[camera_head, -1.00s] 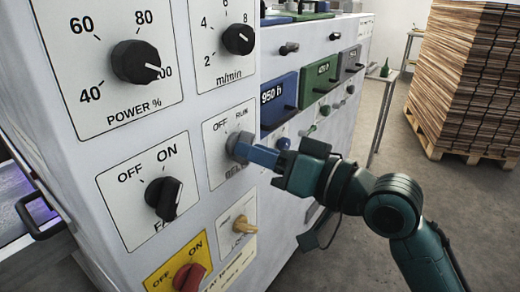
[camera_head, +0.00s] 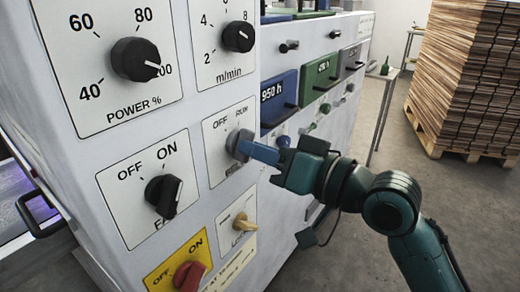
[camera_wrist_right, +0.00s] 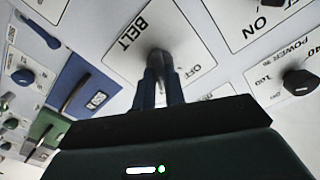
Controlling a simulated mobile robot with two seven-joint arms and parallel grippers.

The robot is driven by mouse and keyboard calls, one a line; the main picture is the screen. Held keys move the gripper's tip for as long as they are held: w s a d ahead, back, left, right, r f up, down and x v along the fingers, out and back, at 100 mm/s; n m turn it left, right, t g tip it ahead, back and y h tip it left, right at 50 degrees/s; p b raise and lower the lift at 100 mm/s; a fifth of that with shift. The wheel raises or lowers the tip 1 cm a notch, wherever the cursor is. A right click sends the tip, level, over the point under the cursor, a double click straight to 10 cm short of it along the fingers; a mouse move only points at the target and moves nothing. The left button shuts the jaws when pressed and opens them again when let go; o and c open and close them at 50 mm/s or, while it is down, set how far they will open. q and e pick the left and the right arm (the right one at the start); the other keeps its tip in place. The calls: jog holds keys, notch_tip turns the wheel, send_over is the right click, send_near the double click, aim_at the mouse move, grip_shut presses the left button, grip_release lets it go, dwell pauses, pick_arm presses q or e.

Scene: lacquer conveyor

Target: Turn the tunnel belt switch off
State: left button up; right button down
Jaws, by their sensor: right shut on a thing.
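In the right wrist view the knob (camera_wrist_right: 158,58) sits between the two fingertips (camera_wrist_right: 160,76), beside the words BELT and OFF. The fingers hide part of the knob, so I cannot tell which mark it points at. My left gripper is not in view.
A black fan knob (camera_head: 163,196), a yellow lock key (camera_head: 243,223) and a red switch (camera_head: 188,276) are close by on the same panel. Power (camera_head: 135,60) and speed (camera_head: 238,38) dials are above. A stacked pallet (camera_head: 470,80) stands far right, with open floor before it.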

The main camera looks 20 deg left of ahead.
jog(key=shift+n, duration=0.3)
jog(key=n, duration=1.3)
dwell(1.2)
jog(key=c, duration=1.5)
grip_release()
jog(key=shift+o, duration=0.2)
jog(key=b+v, duration=0.1)
jog(key=v, duration=1.2)
jog(key=shift+b, duration=0.4)
